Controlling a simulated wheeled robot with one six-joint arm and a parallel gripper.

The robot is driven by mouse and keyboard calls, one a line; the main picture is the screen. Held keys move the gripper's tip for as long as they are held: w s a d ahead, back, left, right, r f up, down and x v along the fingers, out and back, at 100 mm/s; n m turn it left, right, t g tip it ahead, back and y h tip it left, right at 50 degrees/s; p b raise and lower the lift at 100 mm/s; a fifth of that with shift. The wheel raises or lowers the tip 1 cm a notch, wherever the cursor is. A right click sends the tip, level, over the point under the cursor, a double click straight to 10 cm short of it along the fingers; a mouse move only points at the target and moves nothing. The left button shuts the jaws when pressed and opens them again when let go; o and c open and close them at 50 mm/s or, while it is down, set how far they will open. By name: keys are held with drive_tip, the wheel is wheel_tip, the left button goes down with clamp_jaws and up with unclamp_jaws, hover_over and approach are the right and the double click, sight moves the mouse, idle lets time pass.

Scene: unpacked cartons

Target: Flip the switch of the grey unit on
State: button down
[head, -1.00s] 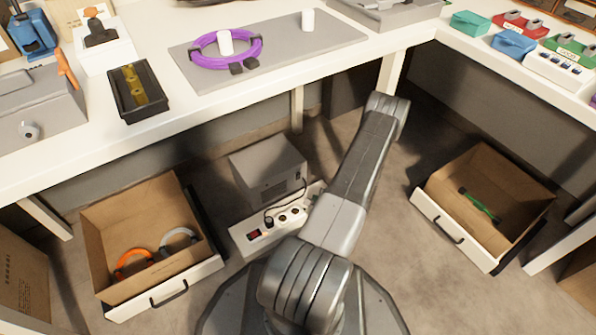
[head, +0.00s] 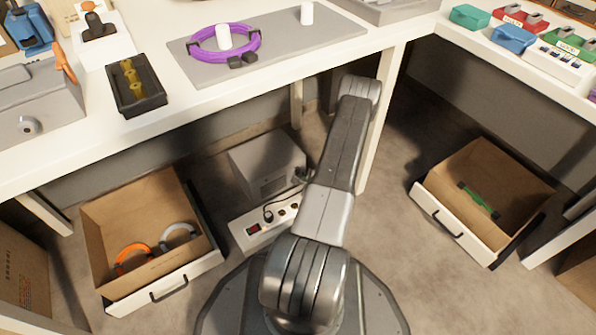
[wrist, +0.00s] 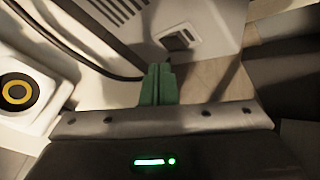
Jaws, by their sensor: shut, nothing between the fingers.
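The grey unit (head: 262,165) stands on the floor under the table. In the wrist view its pale vented side (wrist: 205,15) fills the top, with a small dark switch (wrist: 180,40) in a recessed plate near its lower edge. I cannot tell the switch's position. My gripper (wrist: 159,70) shows green fingers, shut and empty, pointing at the unit just below and left of the switch. Whether the tips touch it is unclear. In the head view my arm hides most of the gripper and part of the unit.
A white power strip (head: 240,235) with a red switch lies in front of the unit; its yellow-ringed socket (wrist: 17,92) shows in the wrist view. A black cable (wrist: 85,45) runs close left of my fingers. Open drawers (head: 190,275) and (head: 500,250) flank the space. The tabletop (head: 190,120) is above.

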drive_tip(key=shift+w+a+r, duration=0.1)
drive_tip(key=shift+w+a, duration=0.3)
drive_tip(key=shift+w, duration=0.15)
drive_tip(key=shift+w+a, duration=0.1)
idle(1.7)
drive_tip(key=shift+w+a, duration=0.15)
drive_tip(key=shift+w, duration=0.05)
drive_tip(key=shift+w+a+r, duration=0.1)
drive_tip(key=shift+w+a, duration=0.05)
drive_tip(key=shift+w, duration=0.1)
idle(0.5)
idle(0.4)
drive_tip(key=shift+s+d, duration=0.4)
drive_tip(key=shift+s, duration=0.2)
drive_tip(key=shift+s+d+f, duration=0.2)
drive_tip(key=shift+s+d, duration=0.55)
drive_tip(key=shift+s, duration=0.25)
drive_tip(key=shift+s+d+f, duration=0.2)
drive_tip(key=shift+s+d, duration=0.55)
drive_tip(key=shift+s, duration=0.25)
